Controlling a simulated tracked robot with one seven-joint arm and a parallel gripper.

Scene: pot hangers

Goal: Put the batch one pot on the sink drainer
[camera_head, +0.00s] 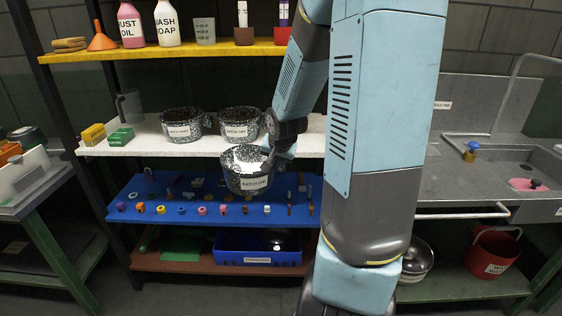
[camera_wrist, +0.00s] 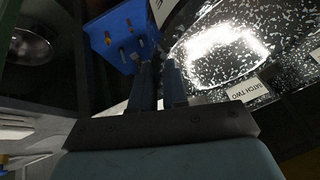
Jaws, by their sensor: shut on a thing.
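The batch one pot (camera_head: 247,184), black with white speckles and a white label, is in front of the shelf rack, below the white shelf's front edge. My gripper (camera_head: 270,158) is shut on it at its right rim; my arm partly hides the grip. In the wrist view, my gripper's two fingers (camera_wrist: 159,85) are beside a large speckled surface, and a batch two label is close by on the right. The grey sink unit (camera_head: 478,192) stands at the right, with a flat area left of its basin. My arm hides its left end.
Two more speckled pots (camera_head: 181,116) (camera_head: 240,117) stand on the white shelf (camera_head: 150,143), just behind the held pot. The blue shelf (camera_head: 160,190) below carries small coloured items.

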